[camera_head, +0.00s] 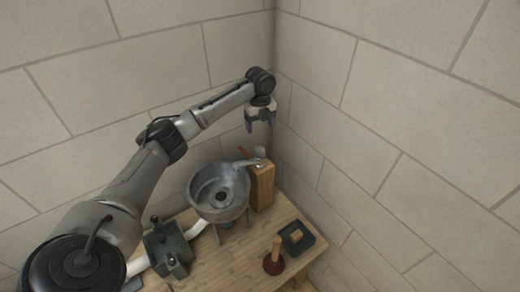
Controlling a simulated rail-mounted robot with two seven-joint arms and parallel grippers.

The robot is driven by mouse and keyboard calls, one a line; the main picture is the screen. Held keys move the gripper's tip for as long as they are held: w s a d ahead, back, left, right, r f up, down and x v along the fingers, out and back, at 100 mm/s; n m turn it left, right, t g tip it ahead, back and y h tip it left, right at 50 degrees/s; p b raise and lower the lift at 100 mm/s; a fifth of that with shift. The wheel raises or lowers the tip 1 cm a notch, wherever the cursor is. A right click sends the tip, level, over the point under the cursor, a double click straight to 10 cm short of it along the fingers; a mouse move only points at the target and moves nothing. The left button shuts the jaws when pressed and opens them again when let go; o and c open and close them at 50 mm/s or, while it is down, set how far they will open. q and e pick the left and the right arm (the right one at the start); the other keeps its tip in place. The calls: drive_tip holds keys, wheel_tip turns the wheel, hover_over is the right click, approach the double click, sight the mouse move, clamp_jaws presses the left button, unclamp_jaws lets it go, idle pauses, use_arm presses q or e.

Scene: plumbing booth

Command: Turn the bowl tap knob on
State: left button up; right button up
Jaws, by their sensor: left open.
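A grey metal bowl (218,192) stands on a support on the wooden table. A tap spout (240,164) reaches over its rim from a wooden block (262,186) at its right. A small grey knob (260,152) sits on top of the block, with a small reddish piece beside it. My left gripper (260,125) is open and empty. It points down in the air above the knob, apart from it. My right gripper is not in view.
A dark vise-like device (168,248) stands left of the bowl, with white pipe beside it. A plunger (274,258) and a dark tray (297,238) holding a yellowish block are at the right. Two tiled walls meet close behind the tap.

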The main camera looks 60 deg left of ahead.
sight(260, 148)
use_arm(q)
wheel_tip(260, 148, down, 12)
drive_tip(key=shift+r+p, duration=0.1)
drive_tip(key=shift+p, duration=0.6)
drive_tip(key=shift+f, duration=0.6)
drive_tip(key=c, duration=0.9)
drive_tip(key=shift+r, duration=0.1)
